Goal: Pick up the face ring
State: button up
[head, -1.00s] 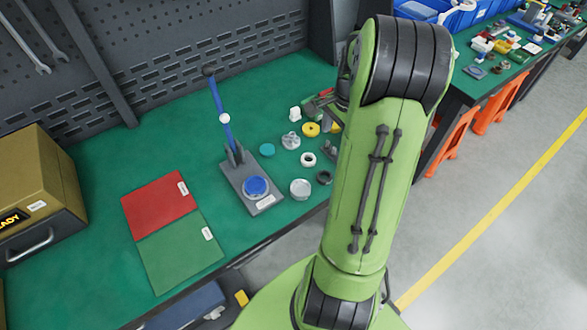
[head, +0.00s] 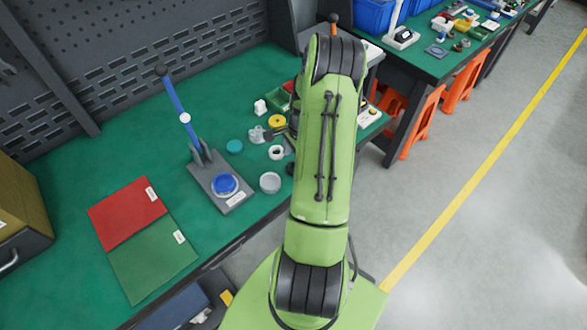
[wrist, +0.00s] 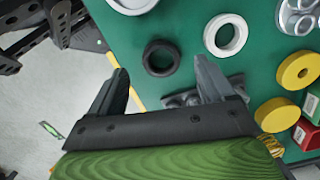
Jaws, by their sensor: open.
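Several rings lie flat on the green bench mat, and I cannot tell for sure which is the face ring. In the wrist view, a black ring (wrist: 161,73) lies just beyond the gap between my fingertips. A white ring (wrist: 208,36) lies to its right, and yellow rings (wrist: 275,115) are farther right. My gripper (wrist: 160,72) is open, with nothing between its fingers. In the head view, the white ring (head: 270,153) is left of my arm, and the black ring (head: 290,170) is partly hidden by it. My arm mostly hides the gripper there.
A press with a blue lever (head: 213,192) stands left of the rings, near a teal disc (head: 234,146) and a grey round dish (head: 270,183). Red (head: 125,212) and green (head: 153,265) mats lie farther left. Small boxes stand beside the yellow rings.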

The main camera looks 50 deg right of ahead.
notch_tip(320, 180, down, 3)
jog(key=shift+w+a+f, duration=0.1)
jog(key=shift+w+f, duration=0.05)
jog(key=shift+c, duration=0.3)
jog(key=c, duration=0.8)
